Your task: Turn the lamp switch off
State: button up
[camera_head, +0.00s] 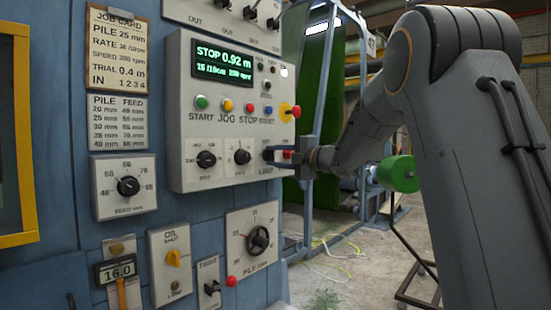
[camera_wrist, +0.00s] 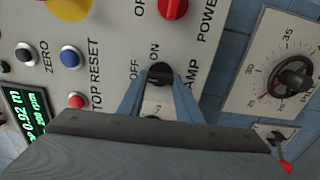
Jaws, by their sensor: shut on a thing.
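The lamp switch (camera_wrist: 160,71) is a small black rotary knob on the pale control panel, beside the printed words ON, OFF and a partly hidden LAMP. My gripper (camera_wrist: 158,82) has its two blue fingers shut on this knob, one on each side. The fingers and wrist hide part of the knob, so I cannot tell which mark it points to.
A red POWER knob (camera_wrist: 173,7) sits close by the lamp switch. Blue (camera_wrist: 70,56) and red (camera_wrist: 76,100) buttons are on the same panel. A dial (camera_wrist: 291,78) and a red-tipped lever (camera_wrist: 285,163) lie to the right. A green display (camera_head: 223,66) reads STOP 0.92 m.

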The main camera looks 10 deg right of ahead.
jog(key=o, duration=1)
jog(key=shift+o, duration=0.2)
jog(key=v, duration=0.7)
jog(key=shift+s+d+b, duration=0.25)
jog(key=shift+d+b, duration=0.05)
jog(key=shift+b, duration=0.15)
